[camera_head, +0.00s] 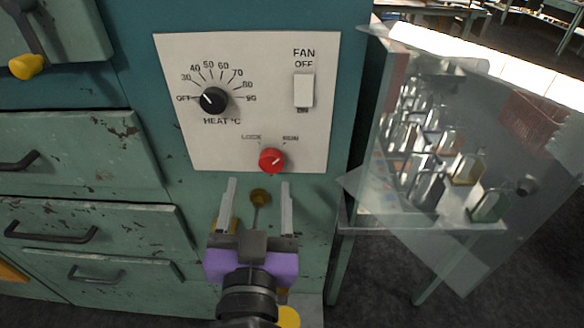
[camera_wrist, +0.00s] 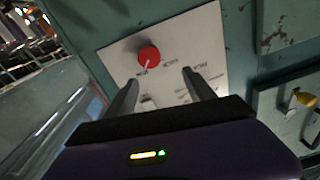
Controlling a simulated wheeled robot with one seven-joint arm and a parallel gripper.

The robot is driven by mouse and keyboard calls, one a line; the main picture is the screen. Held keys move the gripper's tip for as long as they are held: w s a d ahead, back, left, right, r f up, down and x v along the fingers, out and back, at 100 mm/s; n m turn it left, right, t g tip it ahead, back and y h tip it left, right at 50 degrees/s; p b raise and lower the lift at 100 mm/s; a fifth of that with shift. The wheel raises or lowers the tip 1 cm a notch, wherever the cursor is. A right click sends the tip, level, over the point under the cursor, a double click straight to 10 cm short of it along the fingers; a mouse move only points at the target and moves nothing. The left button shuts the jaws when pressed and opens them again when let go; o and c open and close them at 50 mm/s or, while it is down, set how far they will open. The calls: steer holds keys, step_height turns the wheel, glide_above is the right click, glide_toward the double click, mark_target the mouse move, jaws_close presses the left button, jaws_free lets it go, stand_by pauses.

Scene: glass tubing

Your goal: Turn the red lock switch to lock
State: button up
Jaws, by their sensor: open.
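The red lock switch (camera_head: 271,160) is a round knob low on the white control panel (camera_head: 225,140), under the words LOCK on the left and RUN on the right. Its pale pointer line slants up and right, towards RUN. My gripper (camera_head: 259,190) is open and empty, its two grey fingers pointing up at the panel just below the switch. They are apart from it. In the wrist view the red switch (camera_wrist: 149,55) shows ahead of the fingers, left of the middle between them, with nothing hiding it.
The black heat dial (camera_head: 213,100) and white fan switch (camera_head: 304,90) sit above on the panel. A transparent glass door (camera_head: 450,230) stands at the right, with bottles behind it. Drawers with black handles (camera_head: 50,232) are at the left.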

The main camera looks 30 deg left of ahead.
mark_target(271, 165)
steer(key=shift+m+h, duration=0.4)
steer(key=shift+m, duration=0.2)
steer(key=shift+w+a+f+p, duration=0.3)
steer(key=shift+w+a, duration=0.25)
steer(key=shift+w, duration=0.65)
steer(key=shift+w+a+f+p, duration=0.25)
steer(key=shift+w+a, duration=0.3)
steer(key=shift+w, duration=0.65)
steer(key=shift+w+a+f+p, duration=0.3)
steer(key=shift+w+a, duration=0.25)
steer(key=shift+w, duration=0.65)
steer(key=c, duration=1.4)
steer(key=shift+o, duration=0.2)
